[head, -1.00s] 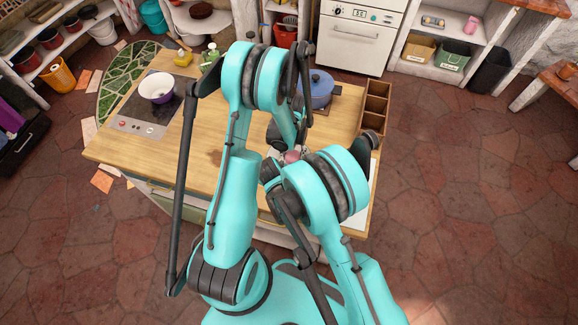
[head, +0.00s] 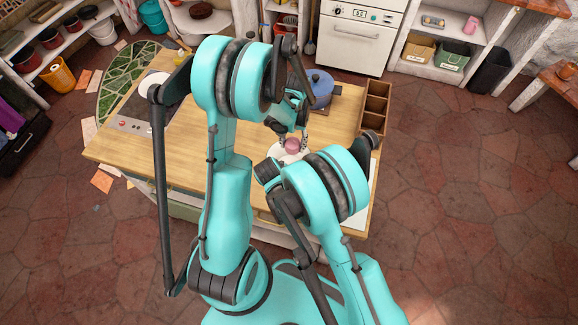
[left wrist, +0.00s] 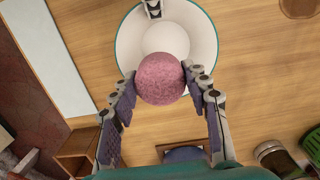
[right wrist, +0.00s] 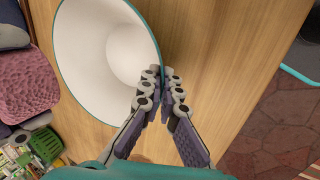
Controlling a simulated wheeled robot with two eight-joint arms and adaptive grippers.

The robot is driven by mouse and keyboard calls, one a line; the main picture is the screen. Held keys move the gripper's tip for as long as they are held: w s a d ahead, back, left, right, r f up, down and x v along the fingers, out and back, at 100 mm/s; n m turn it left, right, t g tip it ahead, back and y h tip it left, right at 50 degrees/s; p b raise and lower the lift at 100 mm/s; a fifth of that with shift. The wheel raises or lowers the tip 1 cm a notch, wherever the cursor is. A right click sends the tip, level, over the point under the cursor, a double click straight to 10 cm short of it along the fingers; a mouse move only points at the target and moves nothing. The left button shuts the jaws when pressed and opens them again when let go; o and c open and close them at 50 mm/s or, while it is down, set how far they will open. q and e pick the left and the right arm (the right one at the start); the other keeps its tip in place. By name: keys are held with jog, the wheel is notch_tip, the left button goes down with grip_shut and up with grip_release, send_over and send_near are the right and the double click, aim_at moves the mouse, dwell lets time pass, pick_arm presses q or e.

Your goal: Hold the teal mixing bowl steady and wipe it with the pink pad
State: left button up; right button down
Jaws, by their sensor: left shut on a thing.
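The teal-rimmed mixing bowl with a white inside (left wrist: 206,38) stands upright on the wooden counter. In the head view the bowl (head: 280,157) is partly hidden by my arms. My left gripper (left wrist: 161,77) is shut on the round pink pad (left wrist: 160,80), one finger on each side, and holds it over the near part of the bowl. I cannot tell whether the pad touches the bowl. My right gripper (right wrist: 164,78) has its fingers close together on either side of the bowl's rim and appears shut on it. The pad (right wrist: 28,85) also shows in the right wrist view.
A blue pot (head: 321,86) stands behind the left gripper, beside a wooden compartment box (head: 375,108) at the counter's right end. A cooktop (head: 136,122) with a white bowl (head: 153,86) is at the left. The counter's middle left (head: 190,150) is clear.

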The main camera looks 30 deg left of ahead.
jog(key=c, duration=1.6)
grip_release()
jog(key=shift+c, duration=0.2)
jog(key=v, duration=1.2)
